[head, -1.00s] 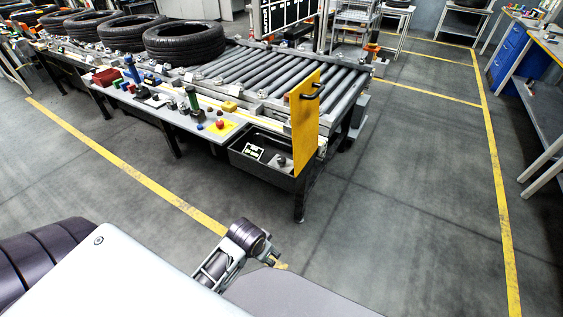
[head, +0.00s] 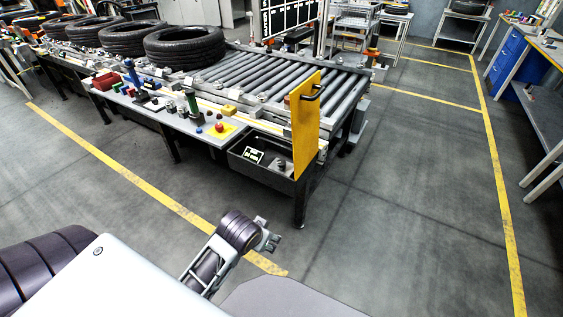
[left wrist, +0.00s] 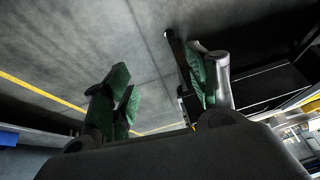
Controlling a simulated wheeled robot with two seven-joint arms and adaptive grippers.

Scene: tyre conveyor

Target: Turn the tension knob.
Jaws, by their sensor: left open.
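A small dark knob-like part (head: 280,165) sits beside a black-and-white label (head: 253,155) in the dark tray (head: 262,172) at the near end of the conveyor. It is too small to tell for sure that this is the tension knob. My left gripper (head: 271,237) is in front of the bench over the floor, well apart from the tray, with its fingers toward the right. In the left wrist view its green-padded fingers (left wrist: 160,88) are spread with nothing between them. My right gripper is not in view.
A yellow upright plate with a handle (head: 305,125) stands at the tray's right end. The bench shelf (head: 185,125) holds bottles, a red button on a yellow base (head: 219,128) and small parts. Tyres (head: 185,47) lie on the roller conveyor (head: 270,78).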

